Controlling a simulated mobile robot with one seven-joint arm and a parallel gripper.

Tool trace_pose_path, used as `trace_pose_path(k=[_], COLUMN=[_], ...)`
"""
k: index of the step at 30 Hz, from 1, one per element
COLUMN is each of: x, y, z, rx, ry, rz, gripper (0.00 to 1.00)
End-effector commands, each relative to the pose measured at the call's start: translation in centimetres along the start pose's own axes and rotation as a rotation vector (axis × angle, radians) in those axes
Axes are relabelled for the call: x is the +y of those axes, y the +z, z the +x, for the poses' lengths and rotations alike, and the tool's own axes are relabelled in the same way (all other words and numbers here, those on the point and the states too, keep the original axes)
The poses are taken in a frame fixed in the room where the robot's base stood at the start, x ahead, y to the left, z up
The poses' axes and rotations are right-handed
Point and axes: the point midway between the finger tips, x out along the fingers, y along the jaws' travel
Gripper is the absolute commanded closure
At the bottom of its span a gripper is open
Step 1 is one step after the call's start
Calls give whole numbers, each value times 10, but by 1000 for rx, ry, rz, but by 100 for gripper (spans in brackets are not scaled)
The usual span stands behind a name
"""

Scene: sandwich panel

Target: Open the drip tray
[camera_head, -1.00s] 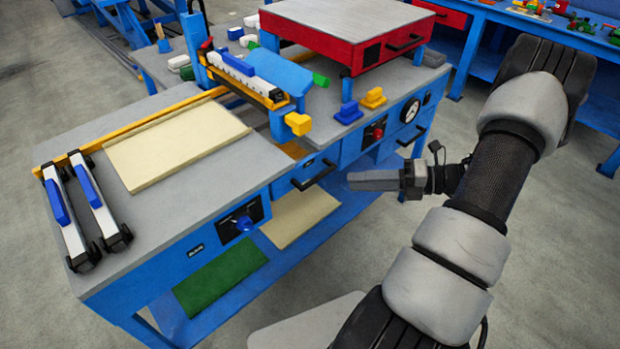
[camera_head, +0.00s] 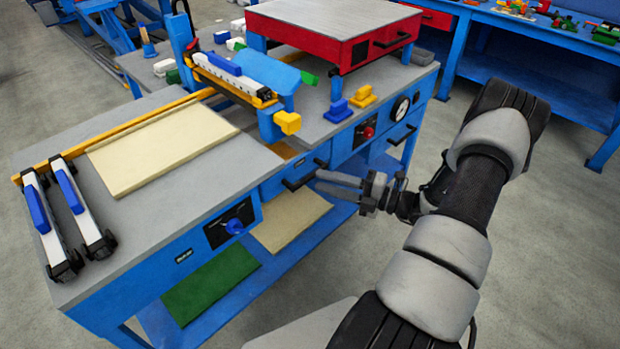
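A blue drawer front with a black bar handle (camera_head: 304,177) sits in the bench's front, below the glue roller; it looks like the drip tray and appears shut. My gripper (camera_head: 319,180) is just right of this handle, its two grey fingers pointing left with a gap between them. The fingertips are close to the handle's right end; I cannot tell whether they touch it. Nothing shows between the fingers. A second blue drawer (camera_head: 397,141) with a black handle is farther right, below the gauge, and looks shut.
A yellow block (camera_head: 287,122) juts out from the roller above the handle. A control panel with a blue knob (camera_head: 235,226) is to the left. A lower shelf holds a cream panel (camera_head: 291,219) and a green panel (camera_head: 209,284). Open floor lies right of the bench.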

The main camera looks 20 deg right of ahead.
Motion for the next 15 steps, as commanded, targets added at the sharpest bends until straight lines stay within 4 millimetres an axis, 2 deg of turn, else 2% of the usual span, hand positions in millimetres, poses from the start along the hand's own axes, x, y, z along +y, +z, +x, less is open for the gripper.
trace_pose_path(k=[3, 6, 10, 15], x=[-1, 0, 0, 0], y=[-1, 0, 0, 0], z=[23, 36, 47, 51], rx=[3, 2, 1, 0], ry=[0, 1, 0, 0], rz=[1, 0, 0, 0], gripper=[71, 71, 71, 71])
